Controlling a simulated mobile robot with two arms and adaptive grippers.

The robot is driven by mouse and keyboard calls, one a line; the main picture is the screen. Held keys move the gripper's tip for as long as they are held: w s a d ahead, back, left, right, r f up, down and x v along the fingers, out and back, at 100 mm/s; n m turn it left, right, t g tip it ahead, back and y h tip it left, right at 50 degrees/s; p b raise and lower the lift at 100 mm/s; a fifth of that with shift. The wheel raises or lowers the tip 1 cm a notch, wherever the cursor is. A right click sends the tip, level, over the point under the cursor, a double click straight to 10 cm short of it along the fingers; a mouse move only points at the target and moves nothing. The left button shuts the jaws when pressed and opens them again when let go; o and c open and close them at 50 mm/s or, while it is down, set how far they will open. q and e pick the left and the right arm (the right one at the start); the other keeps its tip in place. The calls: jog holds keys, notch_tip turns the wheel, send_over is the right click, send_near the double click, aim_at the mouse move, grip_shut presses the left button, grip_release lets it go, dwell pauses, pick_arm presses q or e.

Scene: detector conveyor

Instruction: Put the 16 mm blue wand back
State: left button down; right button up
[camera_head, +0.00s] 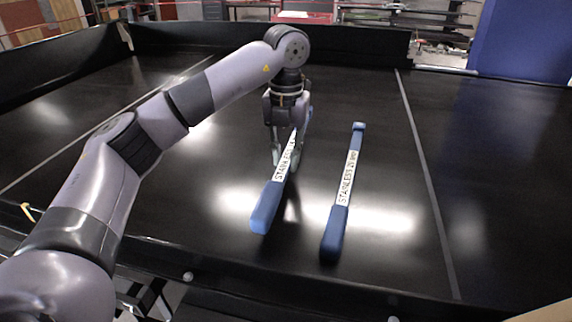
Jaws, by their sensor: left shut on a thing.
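Two blue wands with white labelled middles are on the black conveyor surface. My left gripper (284,160) is shut on the left wand (268,205), around its white labelled part. This wand slants, with its thick blue end toward me; I cannot tell whether it touches the surface. The right wand (336,228) lies on the belt to the right of the gripper, apart from it, and its label seems to read "STAINLESS 25 MM". The left wand's label is partly hidden by the fingers, so its size is not readable. My right gripper is not in view.
The black conveyor belt (432,190) has pale lines along it and a raised black edge (270,38) at the back. Free belt lies to the right of the right wand and to the left behind my arm. A blue panel (525,40) stands at the back right.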

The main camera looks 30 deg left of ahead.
aim_at(286, 160)
pick_arm(q)
notch_tip(286, 160, down, 2)
jog(key=shift+f+p, duration=0.25)
jog(key=shift+p, duration=0.15)
jog(key=shift+f, duration=0.3)
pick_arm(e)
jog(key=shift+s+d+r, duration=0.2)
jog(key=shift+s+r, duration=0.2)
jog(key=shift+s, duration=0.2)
pick_arm(q)
jog(key=shift+f, duration=0.1)
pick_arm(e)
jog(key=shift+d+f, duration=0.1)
pick_arm(q)
jog(key=c, duration=1.4)
grip_release()
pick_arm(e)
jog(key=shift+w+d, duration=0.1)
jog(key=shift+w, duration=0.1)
